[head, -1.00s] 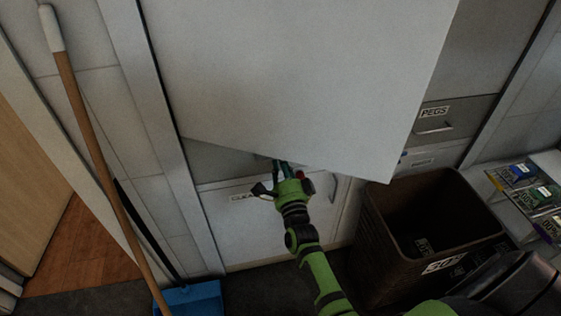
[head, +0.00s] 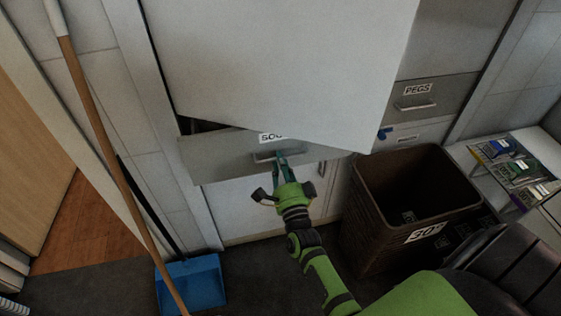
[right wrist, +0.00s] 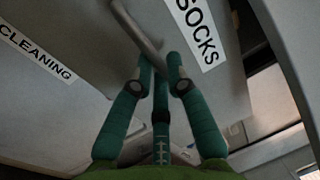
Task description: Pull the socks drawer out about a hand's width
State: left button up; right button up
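The socks drawer (head: 215,154) is a grey front below a large pale panel, standing out from the cabinet with a dark gap at its upper left. Its label is partly covered by the panel in the head view; "SOCKS" (right wrist: 198,30) reads in the right wrist view. My right gripper (head: 280,158) is at the drawer's bar handle (head: 264,157). In the right wrist view its teal fingers (right wrist: 160,68) are closed around the end of the handle (right wrist: 136,28). My left gripper is not in view.
The large pale panel (head: 275,65) overhangs the drawer. A brown bin (head: 375,215) stands close on the right, below the pegs drawer (head: 435,95). A blue dustpan (head: 192,283) and a wooden broom handle (head: 100,165) are on the left. Dark floor is clear between dustpan and bin.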

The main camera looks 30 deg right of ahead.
jog(key=o, duration=0.4)
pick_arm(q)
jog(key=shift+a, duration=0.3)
pick_arm(e)
jog(key=shift+o, duration=0.2)
jog(key=v, duration=1.2)
